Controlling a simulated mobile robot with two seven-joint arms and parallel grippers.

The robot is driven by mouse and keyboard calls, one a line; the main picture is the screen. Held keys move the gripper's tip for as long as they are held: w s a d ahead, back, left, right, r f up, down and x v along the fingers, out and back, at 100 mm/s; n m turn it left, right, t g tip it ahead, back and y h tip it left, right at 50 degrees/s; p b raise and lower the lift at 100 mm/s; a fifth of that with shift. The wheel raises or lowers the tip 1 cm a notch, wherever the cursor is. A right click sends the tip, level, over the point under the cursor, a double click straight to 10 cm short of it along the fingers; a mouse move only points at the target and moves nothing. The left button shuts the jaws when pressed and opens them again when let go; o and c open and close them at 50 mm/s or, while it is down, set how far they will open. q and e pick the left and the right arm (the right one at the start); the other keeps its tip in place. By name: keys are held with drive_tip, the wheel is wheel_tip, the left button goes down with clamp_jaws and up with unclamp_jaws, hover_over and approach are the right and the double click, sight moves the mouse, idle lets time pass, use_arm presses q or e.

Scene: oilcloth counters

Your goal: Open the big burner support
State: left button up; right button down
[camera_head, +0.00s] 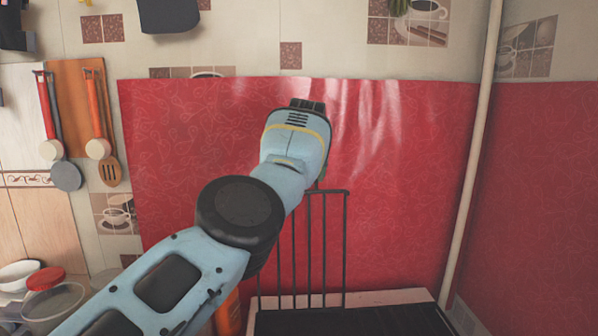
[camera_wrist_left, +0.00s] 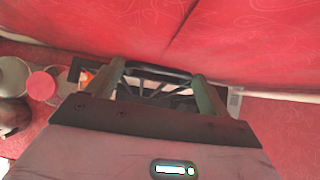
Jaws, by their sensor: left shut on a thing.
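The big burner support is a black wire grate (camera_head: 345,245). It stands raised, nearly upright, in front of the red wall behind the dark stove top (camera_head: 350,320). In the left wrist view its bars (camera_wrist_left: 155,90) show between and beyond the fingers. My left gripper (camera_wrist_left: 158,75) is shut on the burner support, near its upper edge. In the head view my left arm hides the gripper's fingers and the grate's upper left part. My right gripper is in neither view.
Red oilcloth (camera_head: 400,150) covers the wall close behind the grate. A pale vertical pipe (camera_head: 470,170) stands at right. A red-lidded jar (camera_head: 50,295) and bowls stand at lower left. Utensils (camera_head: 100,130) hang on the left wall.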

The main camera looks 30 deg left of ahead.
use_arm(q)
drive_tip(key=shift+w+a+r, duration=0.1)
drive_tip(key=shift+a+r, duration=0.1)
drive_tip(key=shift+r, duration=0.65)
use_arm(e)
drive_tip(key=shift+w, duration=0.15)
use_arm(q)
drive_tip(key=o, duration=1)
drive_tip(key=shift+o, duration=0.5)
drive_tip(key=shift+w+d+f, duration=0.1)
drive_tip(key=shift+w+f, duration=0.15)
drive_tip(key=shift+f, duration=0.15)
drive_tip(key=p+v, duration=0.1)
drive_tip(key=v, duration=0.7)
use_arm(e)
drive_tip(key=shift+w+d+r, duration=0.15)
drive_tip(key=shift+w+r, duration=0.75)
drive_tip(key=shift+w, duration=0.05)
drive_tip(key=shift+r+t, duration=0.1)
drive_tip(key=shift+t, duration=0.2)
use_arm(q)
drive_tip(key=shift+f, duration=0.15)
